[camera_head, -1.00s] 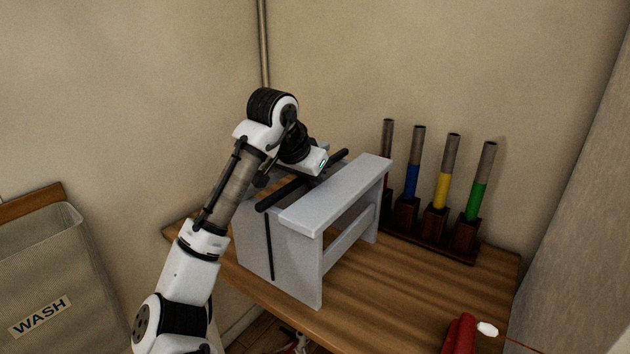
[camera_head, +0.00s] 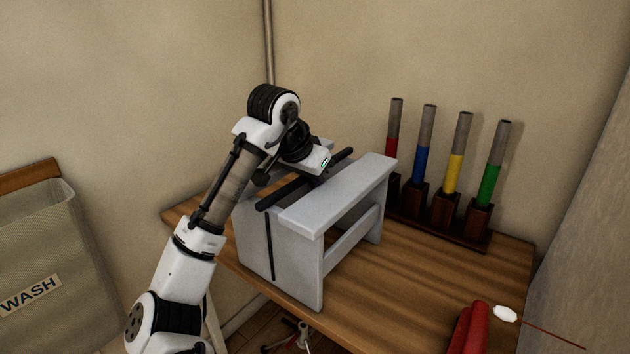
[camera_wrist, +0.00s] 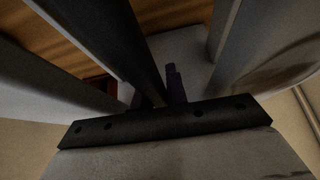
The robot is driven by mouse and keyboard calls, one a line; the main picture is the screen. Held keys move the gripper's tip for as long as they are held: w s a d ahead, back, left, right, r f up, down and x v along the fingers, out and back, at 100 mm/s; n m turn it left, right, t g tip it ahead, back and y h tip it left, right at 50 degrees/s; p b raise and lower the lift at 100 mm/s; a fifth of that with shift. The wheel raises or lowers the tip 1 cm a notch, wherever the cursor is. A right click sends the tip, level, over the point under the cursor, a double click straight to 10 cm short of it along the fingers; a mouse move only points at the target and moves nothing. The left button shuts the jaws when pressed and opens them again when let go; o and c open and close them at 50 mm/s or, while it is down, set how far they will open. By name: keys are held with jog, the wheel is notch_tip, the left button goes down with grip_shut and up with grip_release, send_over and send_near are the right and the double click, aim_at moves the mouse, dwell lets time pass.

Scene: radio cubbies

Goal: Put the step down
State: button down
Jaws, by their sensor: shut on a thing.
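The step (camera_head: 340,192) is a grey stool with a flat top board, side panels and a lower crossbar. It is upright in the head view, over the left part of the wooden table (camera_head: 410,300), near the table's front-left edge. My gripper (camera_head: 308,181) is shut on the step from above, behind its front top board. The arm and a dark bar hide the grip itself. I cannot tell whether the step's feet touch the table. In the wrist view, grey parts of the step (camera_wrist: 185,50) surface close around the dark fingers (camera_wrist: 172,85).
A dark rack with several tubes, banded red, blue, yellow and green (camera_head: 489,183), stands at the table's back. A red object (camera_head: 468,328) with a white piece (camera_head: 505,313) is at the front right. A WASH basket (camera_head: 38,265) stands left. The table's middle right is clear.

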jog(key=c, duration=1.4)
grip_release()
jog(key=shift+f, duration=0.1)
jog(key=v, duration=1.2)
